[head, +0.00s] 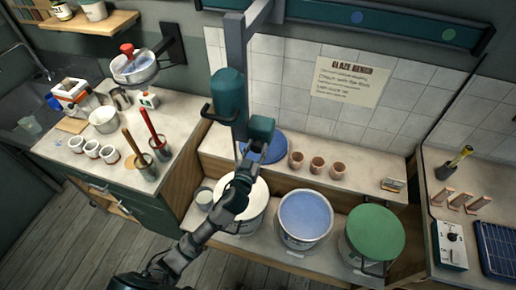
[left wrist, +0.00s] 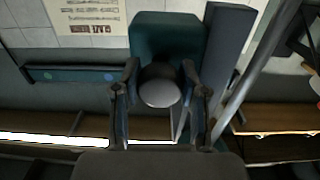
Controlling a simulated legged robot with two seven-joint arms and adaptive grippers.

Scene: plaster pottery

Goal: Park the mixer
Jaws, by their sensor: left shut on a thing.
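The mixer (head: 228,90) is a teal motor body with a dark side handle, on a grey upright post above the bucket bench. A teal block (head: 262,128) sits at its lower right; it also shows in the left wrist view (left wrist: 165,32). My left gripper (head: 246,158) is shut on a dark round knob (left wrist: 160,86) with a grey end, which sticks out from this block. The white bucket (head: 252,216) stands below, partly covered by my left arm. I cannot see the mixer's lower end clearly. My right gripper is not in view.
A bucket of blue glaze (head: 305,215) and a green-lidded bucket (head: 374,232) stand to the right. A blue lid (head: 272,146) and three small clay cups (head: 317,165) are on the ledge behind. The left counter holds bowls, cups and tools in pots. A wall rail runs above.

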